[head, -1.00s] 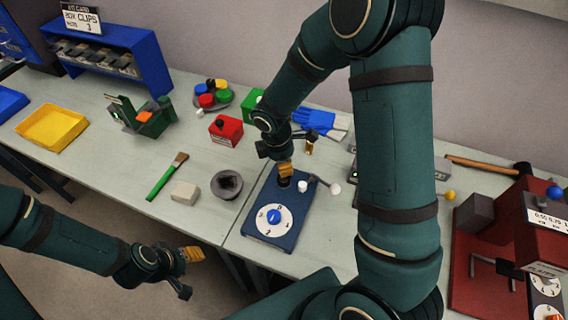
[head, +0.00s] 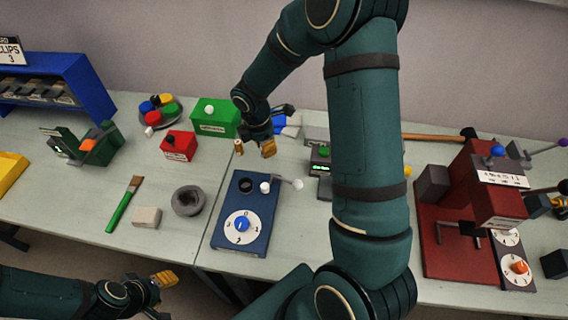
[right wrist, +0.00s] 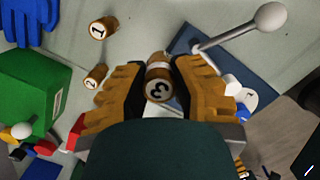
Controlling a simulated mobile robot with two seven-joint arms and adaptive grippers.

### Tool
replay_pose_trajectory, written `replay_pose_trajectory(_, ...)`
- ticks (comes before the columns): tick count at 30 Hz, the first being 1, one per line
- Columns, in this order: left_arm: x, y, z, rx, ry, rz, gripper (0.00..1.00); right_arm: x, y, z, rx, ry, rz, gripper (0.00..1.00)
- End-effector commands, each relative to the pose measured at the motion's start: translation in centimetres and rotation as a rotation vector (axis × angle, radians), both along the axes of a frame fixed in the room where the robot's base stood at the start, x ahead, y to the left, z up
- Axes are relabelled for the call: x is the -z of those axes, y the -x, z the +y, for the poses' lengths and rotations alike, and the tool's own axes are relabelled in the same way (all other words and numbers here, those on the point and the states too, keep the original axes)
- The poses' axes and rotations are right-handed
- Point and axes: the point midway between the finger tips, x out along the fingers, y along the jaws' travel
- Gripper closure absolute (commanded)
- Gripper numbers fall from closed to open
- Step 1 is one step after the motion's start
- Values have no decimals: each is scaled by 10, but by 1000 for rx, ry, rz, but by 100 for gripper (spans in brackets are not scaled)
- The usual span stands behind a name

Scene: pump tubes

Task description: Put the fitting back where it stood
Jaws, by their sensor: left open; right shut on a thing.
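My right gripper (head: 262,145) is above the table behind the blue dial box (head: 232,246). In the right wrist view it is shut on a brass fitting marked 3 (right wrist: 159,88); in the head view I cannot clearly make out that fitting. Two more brass fittings show in the right wrist view: one marked 1 (right wrist: 103,27) and another (right wrist: 95,76) whose mark is hard to read. One brass fitting (head: 238,147) shows left of the gripper in the head view. The blue box's dark round socket (head: 246,184) looks empty. My left gripper (head: 153,286) is open and empty, in front of the table.
A grey bowl (head: 188,201) is left of the blue box. The lever's white knob (head: 297,184) sticks out right. A red machine (head: 450,215) stands at right.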

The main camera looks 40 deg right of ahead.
Motion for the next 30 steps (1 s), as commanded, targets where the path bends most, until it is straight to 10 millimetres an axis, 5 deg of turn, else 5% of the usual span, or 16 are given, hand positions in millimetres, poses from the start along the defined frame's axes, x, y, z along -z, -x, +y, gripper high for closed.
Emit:
replay_pose_trajectory(3,9,0,0,0,1,0,53,2,-1,-41,-25,4,-4,100)
replay_pose_trajectory(9,14,0,0,0,1,0,53,-2,1,-79,-68,11,-2,100)
replay_pose_trajectory(30,26,0,0,0,-1,0,53,77,2,-88,-81,13,1,100)
